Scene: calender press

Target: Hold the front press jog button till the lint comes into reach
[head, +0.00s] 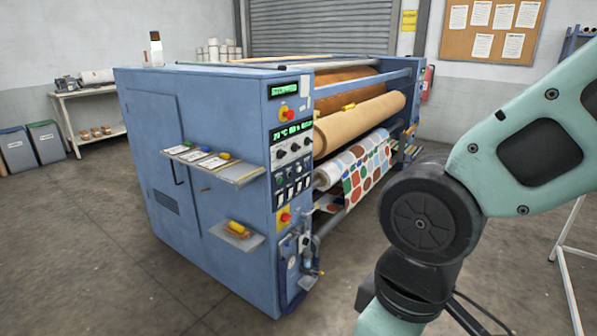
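The blue calender press (230,268) stands in the middle of the head view, its rollers facing right. A control panel (292,148) runs down its near front corner, with green displays, black knobs and rows of small buttons (290,186). I cannot tell which small button is the jog button. Red stop buttons on yellow sit above (284,113) and below (284,217). A tan roll (360,123) lies above a patterned printed cloth (355,172) on a lower roller. I cannot make out any lint. My arm fills the right side; my gripper is out of view.
A shelf with cards (246,173) and a lower shelf with a yellow item (238,241) stick out from the press's near side. A side table (88,92) and bins (45,142) stand at left. The floor (110,260) before the press is clear.

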